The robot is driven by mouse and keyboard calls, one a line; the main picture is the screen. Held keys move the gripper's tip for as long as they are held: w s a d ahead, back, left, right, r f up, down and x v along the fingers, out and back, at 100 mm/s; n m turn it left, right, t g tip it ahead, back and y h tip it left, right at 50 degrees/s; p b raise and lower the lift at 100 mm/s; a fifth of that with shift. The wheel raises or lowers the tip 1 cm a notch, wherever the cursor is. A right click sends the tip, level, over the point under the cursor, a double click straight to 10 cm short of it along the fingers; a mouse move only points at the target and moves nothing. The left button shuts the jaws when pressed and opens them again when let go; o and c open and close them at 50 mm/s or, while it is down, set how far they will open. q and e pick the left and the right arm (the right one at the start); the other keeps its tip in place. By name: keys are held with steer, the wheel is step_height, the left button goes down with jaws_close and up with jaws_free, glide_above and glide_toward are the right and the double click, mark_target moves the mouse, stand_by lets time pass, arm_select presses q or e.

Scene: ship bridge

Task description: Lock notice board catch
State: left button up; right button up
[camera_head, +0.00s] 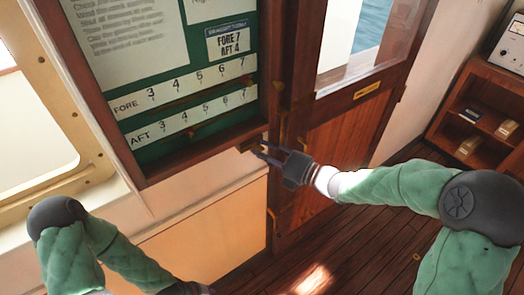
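The notice board (190,72) has a wooden frame and a green back with papers and two number strips, marked FORE and AFT. It hangs on the wall at the upper left of the head view. A small brass-and-dark catch (249,144) sits at the frame's lower right corner. My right gripper (261,150) reaches in from the right, with its fingertips at the catch. The fingers look parted, and I cannot tell whether they touch it. My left gripper (190,288) is low at the bottom edge, mostly cut off, so its fingers are hidden.
A wooden door (330,150) with a window and a brass plate stands right of the board. A wooden shelf unit (480,110) with small boxes and an instrument on top is at the far right. A window frame (40,130) is at the left. The plank floor (330,250) is clear.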

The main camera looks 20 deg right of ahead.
steer(key=shift+w+a, duration=0.45)
jaws_close()
steer(key=m+t+h+b, duration=0.1)
steer(key=m+t+b, duration=0.1)
steer(key=m+b, duration=0.3)
steer(key=m+t+h+b, duration=0.1)
steer(key=m+t+b, duration=0.2)
steer(key=m+b, duration=0.3)
steer(key=m+t+h+b, duration=0.2)
steer(key=m+b, duration=0.4)
steer(key=m, duration=0.5)
steer(key=shift+s+f+t, duration=0.1)
steer(key=shift+f+t, duration=0.25)
steer(key=shift+t, duration=0.05)
steer(key=shift+r+m+h, duration=0.15)
steer(key=shift+m+h, duration=0.15)
steer(key=shift+m, duration=0.1)
